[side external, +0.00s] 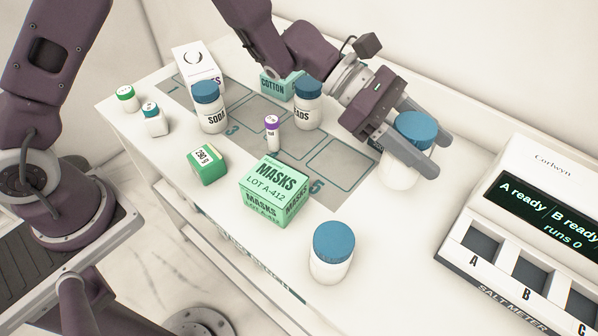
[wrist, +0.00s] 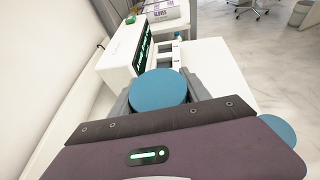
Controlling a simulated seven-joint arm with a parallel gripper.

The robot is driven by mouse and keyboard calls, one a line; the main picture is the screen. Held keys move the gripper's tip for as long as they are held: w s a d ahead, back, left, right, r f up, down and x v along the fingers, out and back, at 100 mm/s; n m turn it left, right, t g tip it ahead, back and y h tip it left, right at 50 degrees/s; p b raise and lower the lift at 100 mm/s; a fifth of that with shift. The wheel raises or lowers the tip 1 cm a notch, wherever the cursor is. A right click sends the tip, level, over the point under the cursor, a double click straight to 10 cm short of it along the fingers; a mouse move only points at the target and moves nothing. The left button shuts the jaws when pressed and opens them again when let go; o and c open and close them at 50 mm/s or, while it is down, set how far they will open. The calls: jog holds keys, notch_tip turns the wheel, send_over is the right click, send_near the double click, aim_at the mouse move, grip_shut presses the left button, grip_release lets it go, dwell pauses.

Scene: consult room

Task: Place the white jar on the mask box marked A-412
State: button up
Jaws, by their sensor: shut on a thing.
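A white jar with a blue lid (side external: 400,176) is between the fingers of my gripper (side external: 425,150), at the right end of the grey numbered mat. My gripper is shut on it, and no label on it is visible. In the wrist view its blue lid (wrist: 158,90) fills the space between the fingers. I cannot tell whether its base touches the table. The green mask box (side external: 274,190), marked MASKS LOT A-412, lies to the left of my gripper near the table's front edge. Its top is bare.
Another white jar with a blue lid (side external: 332,254) stands in front of the box. A purple-capped vial (side external: 272,133), a SODA jar (side external: 208,107), a second labelled jar (side external: 308,105) and a small green box (side external: 207,164) stand left. A salt meter (side external: 530,220) stands right.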

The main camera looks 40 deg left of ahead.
jog(key=s+a+r+m+g, duration=0.25)
jog(key=s+a, duration=0.35)
jog(key=a, duration=0.3)
jog(key=s+a+r+m+g, duration=0.1)
jog(key=s+a+r+g, duration=0.1)
jog(key=s+a+r, duration=0.35)
jog(key=a+f, duration=0.1)
jog(key=f, duration=0.3)
jog(key=a+f, duration=0.1)
jog(key=f, duration=0.3)
jog(key=s+a+f, duration=0.1)
jog(key=f, duration=0.3)
jog(key=shift+f, duration=0.1)
jog(key=o, duration=1.4)
jog(key=shift+o, duration=0.2)
